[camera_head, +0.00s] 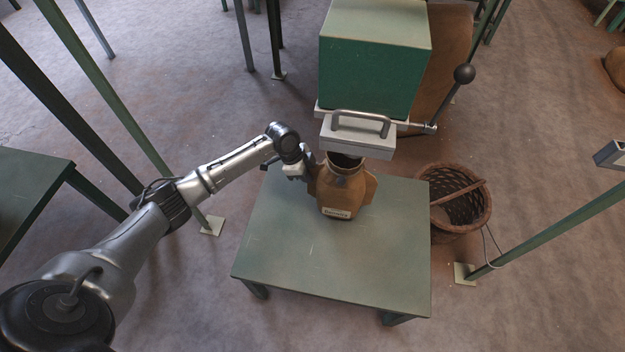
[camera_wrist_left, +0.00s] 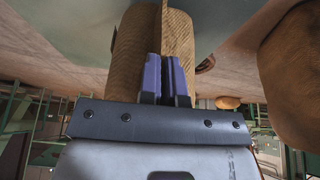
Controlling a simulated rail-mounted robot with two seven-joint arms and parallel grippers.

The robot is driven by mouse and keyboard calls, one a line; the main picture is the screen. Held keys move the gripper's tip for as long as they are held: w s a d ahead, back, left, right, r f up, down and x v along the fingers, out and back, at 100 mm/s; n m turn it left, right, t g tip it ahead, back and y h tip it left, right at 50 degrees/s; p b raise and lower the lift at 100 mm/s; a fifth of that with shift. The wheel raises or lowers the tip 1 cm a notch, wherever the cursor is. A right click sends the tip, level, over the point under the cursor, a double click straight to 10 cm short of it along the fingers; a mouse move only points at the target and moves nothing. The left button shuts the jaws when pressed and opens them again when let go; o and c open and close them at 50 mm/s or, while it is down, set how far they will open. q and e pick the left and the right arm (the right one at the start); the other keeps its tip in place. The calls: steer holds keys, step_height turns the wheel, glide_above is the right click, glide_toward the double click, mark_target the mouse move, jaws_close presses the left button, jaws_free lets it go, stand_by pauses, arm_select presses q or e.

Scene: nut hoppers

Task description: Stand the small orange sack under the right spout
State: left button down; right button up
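A brown-orange sack (camera_head: 341,190) with a pale label stands upright on the green table (camera_head: 310,262), its open mouth just below the front of a grey handled gate (camera_head: 357,137) under a green hopper. I cannot tell whether this is the right spout. My left gripper (camera_head: 300,172) is at the sack's left side. In the left wrist view its blue-purple fingers (camera_wrist_left: 166,80) are close together, with a thin upright flap of the woven sack (camera_wrist_left: 125,55) in line between them; they look shut on it. My right gripper is not in view.
A wicker basket (camera_head: 458,205) stands on the floor right of the table. The table's front is clear. Slanting green posts (camera_head: 560,225) stand on both sides. A large brown form (camera_wrist_left: 292,75) shows in the left wrist view.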

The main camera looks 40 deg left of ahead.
arm_select(q)
steer(key=shift+w+d+f+b, duration=0.4)
steer(key=shift+d+f+b, duration=0.35)
steer(key=shift+f, duration=0.05)
steer(key=c, duration=1.8)
jaws_free()
steer(key=shift+w+f, duration=0.1)
steer(key=o, duration=0.5)
steer(key=shift+d, duration=0.1)
